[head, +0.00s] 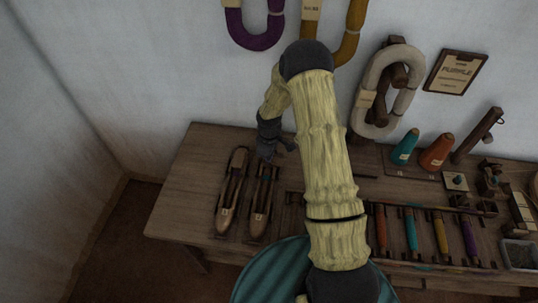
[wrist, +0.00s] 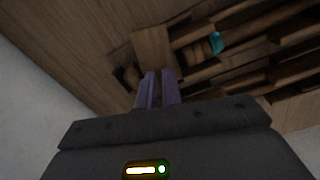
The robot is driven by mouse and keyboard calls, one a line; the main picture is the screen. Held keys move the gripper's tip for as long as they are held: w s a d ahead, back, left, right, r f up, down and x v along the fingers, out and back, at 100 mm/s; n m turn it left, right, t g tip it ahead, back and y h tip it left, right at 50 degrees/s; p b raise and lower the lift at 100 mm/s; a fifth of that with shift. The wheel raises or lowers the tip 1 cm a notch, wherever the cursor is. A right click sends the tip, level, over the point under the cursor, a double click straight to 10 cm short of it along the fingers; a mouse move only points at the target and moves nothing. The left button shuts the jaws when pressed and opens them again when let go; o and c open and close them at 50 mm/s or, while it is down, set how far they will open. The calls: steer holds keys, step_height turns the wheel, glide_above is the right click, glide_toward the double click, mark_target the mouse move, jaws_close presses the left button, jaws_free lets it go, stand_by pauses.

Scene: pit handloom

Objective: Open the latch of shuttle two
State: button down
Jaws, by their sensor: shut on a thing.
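Two dark wooden shuttles lie side by side at the left of the table, the left one (head: 226,205) and the right one (head: 259,207). Each has a pale tag near its front tip, too small to read. My gripper (head: 283,150) is at the far end of the right shuttle, partly covering it. In the wrist view, my gripper's fingers (wrist: 159,88) are close together against the end of a wooden shuttle (wrist: 154,47), with teal thread (wrist: 217,42) inside it. They are shut on a small part there, seemingly the latch, mostly hidden by the fingers.
The wooden table (head: 180,190) is bare left of the shuttles. Several coloured bobbins lie in a rack (head: 430,267) at the right. Teal (head: 405,147) and orange (head: 437,152) cones stand behind. A teal round surface (head: 270,275) is at the front. Yarn hanks hang on the wall.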

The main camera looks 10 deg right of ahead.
steer(key=shift+n+p, duration=0.35)
steer(key=shift+n, duration=0.95)
steer(key=c, duration=1.6)
jaws_free()
steer(key=shift+o, duration=0.2)
steer(key=shift+r, duration=0.1)
step_height(320, 180, up, 17)
steer(key=shift+r, duration=0.15)
